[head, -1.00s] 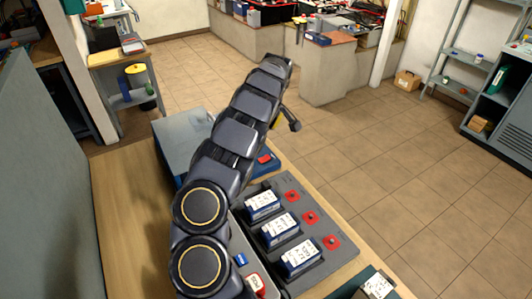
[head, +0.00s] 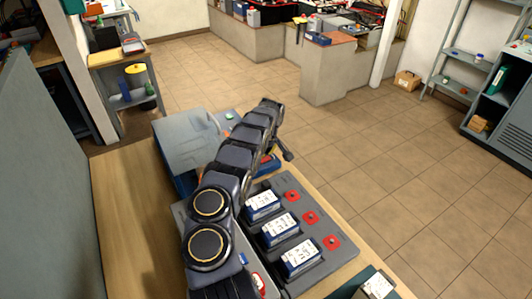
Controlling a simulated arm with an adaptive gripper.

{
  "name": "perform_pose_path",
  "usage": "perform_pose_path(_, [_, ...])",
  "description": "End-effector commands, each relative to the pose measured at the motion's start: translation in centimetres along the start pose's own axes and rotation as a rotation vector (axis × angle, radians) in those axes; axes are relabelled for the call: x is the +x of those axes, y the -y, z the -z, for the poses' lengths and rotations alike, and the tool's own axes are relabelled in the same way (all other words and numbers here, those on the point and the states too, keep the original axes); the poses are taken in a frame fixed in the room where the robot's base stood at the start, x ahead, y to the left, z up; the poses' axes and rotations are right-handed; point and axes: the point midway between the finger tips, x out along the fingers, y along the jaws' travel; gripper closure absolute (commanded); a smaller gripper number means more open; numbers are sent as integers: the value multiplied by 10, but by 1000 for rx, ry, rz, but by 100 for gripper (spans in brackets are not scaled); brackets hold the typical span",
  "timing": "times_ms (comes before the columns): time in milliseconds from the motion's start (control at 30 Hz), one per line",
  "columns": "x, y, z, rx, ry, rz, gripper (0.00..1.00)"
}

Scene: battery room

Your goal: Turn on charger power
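A grey-topped box with blue sides (head: 185,145) stands at the far end of the wooden bench; it may be the charger, but I cannot be sure. A small green spot (head: 229,116) shows on a blue-grey surface at its right. A blue part (head: 268,166) with a little red shows just right of my arm. I cannot make out a power switch. My arm reaches up the picture across the bench, hiding part of the box. A dark part near its far end (head: 287,154) may belong to my gripper; its fingers cannot be made out.
A grey tray (head: 333,266) right of my arm holds several blue-and-white battery packs (head: 301,257) beside red square pieces (head: 332,241). A dark green box (head: 350,290) sits at the front right. A grey panel (head: 40,190) bounds the left. The tiled floor beyond is open.

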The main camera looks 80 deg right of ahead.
Motion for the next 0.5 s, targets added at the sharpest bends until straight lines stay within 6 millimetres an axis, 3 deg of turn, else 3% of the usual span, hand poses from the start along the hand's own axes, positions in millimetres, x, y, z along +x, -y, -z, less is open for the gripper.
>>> perform_pose_path(500, [8, -2, -2, 0, -1, -2, 100])
